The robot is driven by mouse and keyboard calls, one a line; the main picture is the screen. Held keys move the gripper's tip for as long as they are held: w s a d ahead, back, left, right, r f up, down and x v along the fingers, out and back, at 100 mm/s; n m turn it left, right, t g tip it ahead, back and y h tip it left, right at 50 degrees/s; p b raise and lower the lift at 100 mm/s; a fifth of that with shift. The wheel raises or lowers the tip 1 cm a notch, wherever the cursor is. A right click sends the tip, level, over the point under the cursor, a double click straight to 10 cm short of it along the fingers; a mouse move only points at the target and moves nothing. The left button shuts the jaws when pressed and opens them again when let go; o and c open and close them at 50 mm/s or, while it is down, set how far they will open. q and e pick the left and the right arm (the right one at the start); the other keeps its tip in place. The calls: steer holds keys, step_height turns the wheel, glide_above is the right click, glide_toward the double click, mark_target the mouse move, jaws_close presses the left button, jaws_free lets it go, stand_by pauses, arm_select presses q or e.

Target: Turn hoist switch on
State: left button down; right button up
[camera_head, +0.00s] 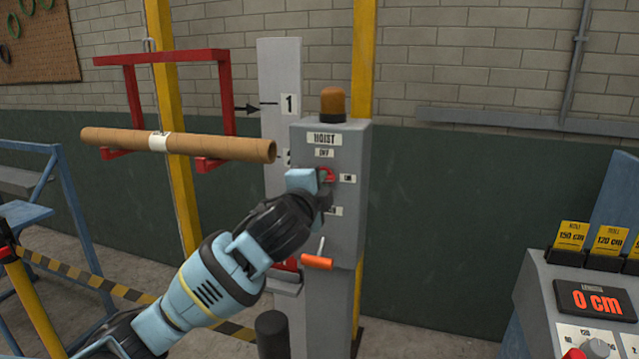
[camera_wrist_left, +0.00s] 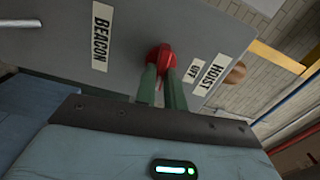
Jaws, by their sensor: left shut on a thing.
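The grey hoist box (camera_head: 350,135) stands on a post and carries a HOIST label (camera_head: 324,139). Its red switch knob (camera_head: 328,174) sits below an OFF label (camera_head: 324,153) and left of an ON label (camera_head: 347,178). My left gripper (camera_head: 326,183) is at the box front, shut on the red knob, and partly hides it. In the left wrist view the green fingers (camera_wrist_left: 162,78) hold the red knob (camera_wrist_left: 160,56) between them, with the OFF label (camera_wrist_left: 193,71) to its right and a BEACON label (camera_wrist_left: 101,36) to its left. The knob's exact setting is hard to tell. My right gripper is not in view.
An orange beacon (camera_head: 333,103) tops the box, and an orange-handled crank (camera_head: 318,262) sticks out below. A cardboard tube (camera_head: 215,147) rests on a red hanging frame (camera_head: 228,95) at the left. A console with a 0 cm display (camera_head: 595,300) stands at the right.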

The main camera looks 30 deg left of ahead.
arm_select(q)
steer(key=shift+m, duration=0.6)
steer(key=c, duration=1.5)
jaws_free()
steer(key=shift+s+f, duration=0.1)
steer(key=shift+s, duration=0.05)
steer(key=shift+v, duration=3.8)
